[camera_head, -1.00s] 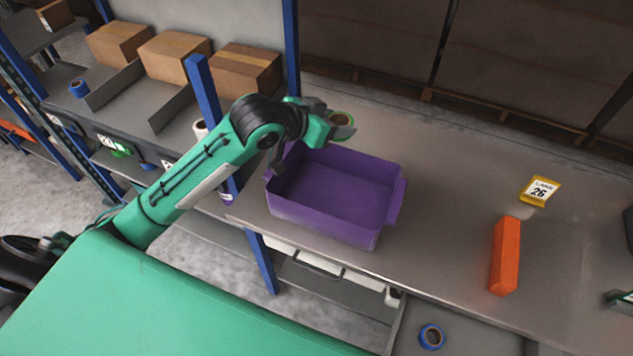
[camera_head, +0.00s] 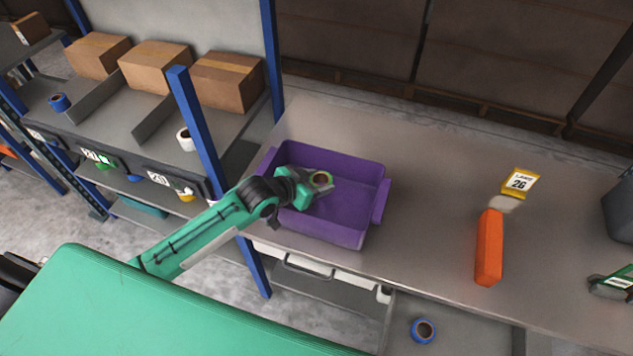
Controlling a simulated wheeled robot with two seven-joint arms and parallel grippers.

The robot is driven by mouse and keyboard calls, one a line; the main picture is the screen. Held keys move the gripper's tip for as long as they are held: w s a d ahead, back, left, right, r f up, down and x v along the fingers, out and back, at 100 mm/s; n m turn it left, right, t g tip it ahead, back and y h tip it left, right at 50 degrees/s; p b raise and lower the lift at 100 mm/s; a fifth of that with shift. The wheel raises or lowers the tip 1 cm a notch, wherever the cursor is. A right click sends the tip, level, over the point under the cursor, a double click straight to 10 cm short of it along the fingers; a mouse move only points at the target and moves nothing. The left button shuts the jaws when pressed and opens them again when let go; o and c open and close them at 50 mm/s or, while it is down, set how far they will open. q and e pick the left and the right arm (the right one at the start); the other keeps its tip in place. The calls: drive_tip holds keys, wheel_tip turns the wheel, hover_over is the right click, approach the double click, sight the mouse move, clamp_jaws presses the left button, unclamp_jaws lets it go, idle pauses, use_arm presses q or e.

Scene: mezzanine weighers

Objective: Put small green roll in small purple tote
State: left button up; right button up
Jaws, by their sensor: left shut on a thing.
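The purple tote (camera_head: 352,233) stands on the grey table in the middle of the view, its open top facing up. My left gripper (camera_head: 318,182) is over the left part of the tote's opening, shut on a small green roll (camera_head: 321,178). The roll shows as a small ring with a green edge and a brownish core. I cannot tell exactly how high it is above the tote floor. My left arm covers part of the tote's left side.
An orange block (camera_head: 489,247) and a yellow "26" sign (camera_head: 520,183) stand on the table to the right. A blue roll (camera_head: 423,330) lies in a lower tray at the front.

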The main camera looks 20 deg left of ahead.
use_arm(q)
drive_tip(key=shift+f, duration=0.5)
drive_tip(key=shift+f, duration=0.1)
drive_tip(key=shift+f, duration=0.5)
drive_tip(key=o, duration=1)
drive_tip(key=shift+r, duration=0.1)
drive_tip(key=v, duration=0.4)
drive_tip(key=b+v, duration=0.1)
drive_tip(key=v, duration=0.7)
drive_tip(key=shift+r, duration=0.5)
